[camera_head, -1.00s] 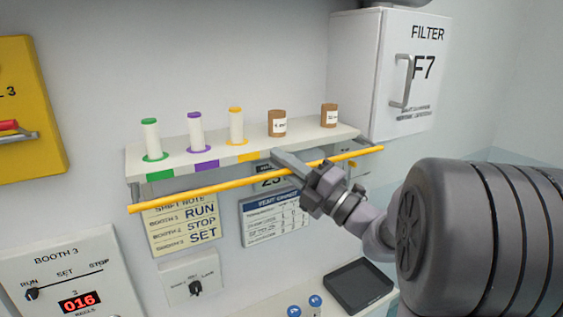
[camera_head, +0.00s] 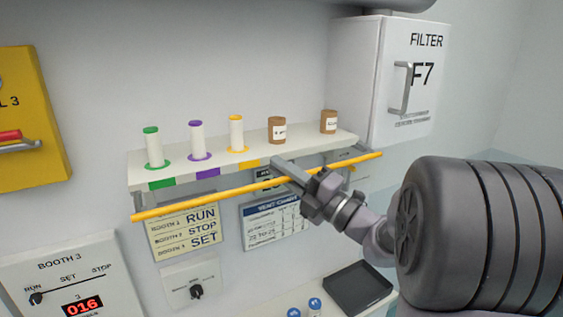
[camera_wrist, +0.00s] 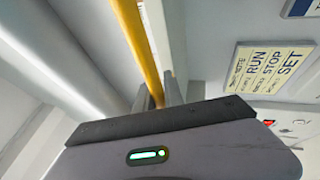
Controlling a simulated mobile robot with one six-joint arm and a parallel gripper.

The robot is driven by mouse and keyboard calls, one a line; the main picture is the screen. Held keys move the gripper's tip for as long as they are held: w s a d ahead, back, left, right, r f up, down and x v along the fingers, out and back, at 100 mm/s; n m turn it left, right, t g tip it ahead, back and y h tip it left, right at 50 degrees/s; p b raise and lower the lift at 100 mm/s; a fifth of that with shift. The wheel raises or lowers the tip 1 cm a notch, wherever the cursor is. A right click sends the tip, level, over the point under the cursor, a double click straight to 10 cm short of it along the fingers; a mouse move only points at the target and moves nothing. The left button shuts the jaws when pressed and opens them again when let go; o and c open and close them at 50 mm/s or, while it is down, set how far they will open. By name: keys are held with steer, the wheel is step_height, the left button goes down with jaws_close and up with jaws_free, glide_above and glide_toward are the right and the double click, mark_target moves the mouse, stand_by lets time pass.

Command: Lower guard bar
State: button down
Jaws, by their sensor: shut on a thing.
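The yellow guard bar (camera_head: 225,193) runs across the front of the white shelf (camera_head: 215,166), just below its front edge, carried on grey arms at its ends. My gripper (camera_head: 290,172) is shut on the bar, right of its middle. In the wrist view the guard bar (camera_wrist: 138,45) runs between the two fingers of my gripper (camera_wrist: 160,92). The fingertips are partly hidden behind the gripper body there.
Green, purple and yellow spools and two brown jars (camera_head: 277,130) stand on the shelf. A white filter cabinet (camera_head: 385,80) is at the right. Notices (camera_head: 184,231), a knob panel (camera_head: 192,284) and a black tray (camera_head: 357,288) are below.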

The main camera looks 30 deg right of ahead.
steer(key=m+g+h+p, duration=0.1)
steer(key=p, duration=0.6)
steer(key=shift+r, duration=0.4)
steer(key=c, duration=1.5)
jaws_free()
steer(key=shift+o, duration=0.2)
steer(key=b+v, duration=0.3)
steer(key=v, duration=1.4)
steer(key=shift+s+r, duration=0.2)
steer(key=shift+d, duration=0.1)
